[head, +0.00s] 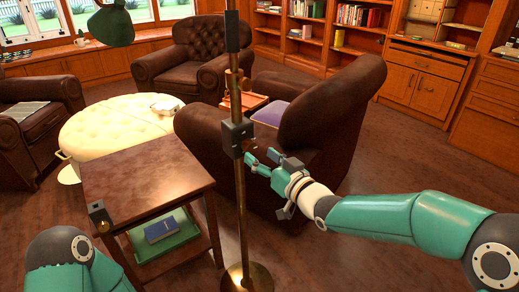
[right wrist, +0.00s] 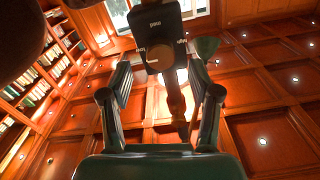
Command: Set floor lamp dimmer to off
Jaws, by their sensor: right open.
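The floor lamp has a brass pole (head: 240,200) standing in the middle of the head view, with a green shade (head: 112,26) at the upper left. A dark dimmer box (head: 236,136) is on the pole. My right gripper (head: 262,160) is open just right of and below the box. In the right wrist view the dimmer box (right wrist: 154,22) is ahead of the open fingers (right wrist: 160,68), with a round brass knob (right wrist: 160,57) on it. Its small labels are hard to read; one looks like "med". The knob's setting is unclear. My left gripper is out of the head view.
A side table (head: 140,185) stands left of the pole, with a small box with a brass knob (head: 98,215) at its edge and a book (head: 160,229) on its lower shelf. A leather armchair (head: 330,115) is close behind my right gripper. A cream ottoman (head: 110,128) is further left.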

